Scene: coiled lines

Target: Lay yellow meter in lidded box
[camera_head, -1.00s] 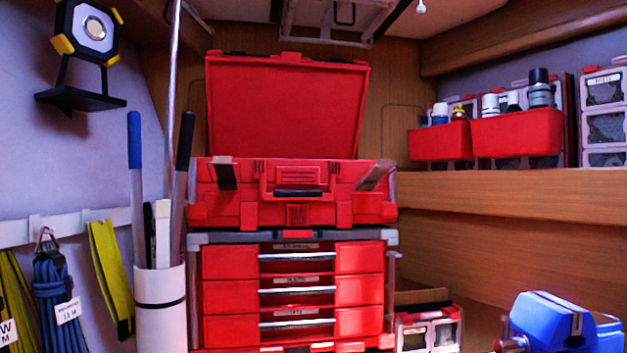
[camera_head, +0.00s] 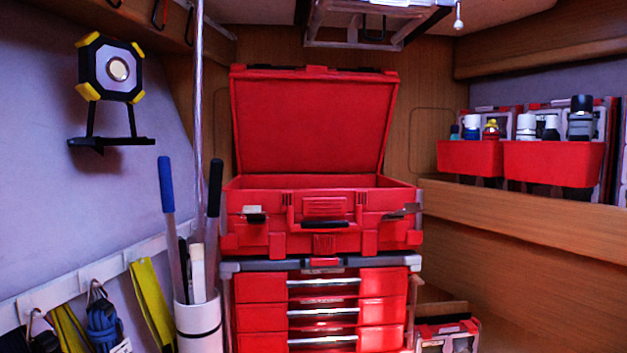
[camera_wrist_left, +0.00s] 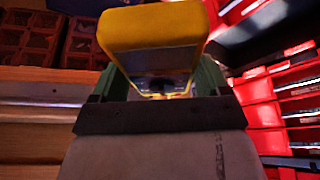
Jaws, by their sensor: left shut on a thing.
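The yellow meter (camera_wrist_left: 155,28) with a dark face is in the left wrist view, its near end facing the camera. My left gripper (camera_wrist_left: 162,84) is shut on it, a green finger on either side. The lidded box (camera_head: 270,238) is the red case in the middle of the head view, on top of a red drawer unit. Its lid (camera_head: 312,125) stands open, leaning back. The box's floor is hidden behind its front wall. Neither gripper shows in the head view, and my right gripper is in no view.
The red drawer unit (camera_head: 262,289) carries the box. A white tube (camera_head: 198,328) with long-handled tools stands left of it. A lamp (camera_head: 110,68) is on the left wall. Red bins (camera_head: 552,164) with bottles sit on the right shelf. A metal frame (camera_head: 370,32) hangs above.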

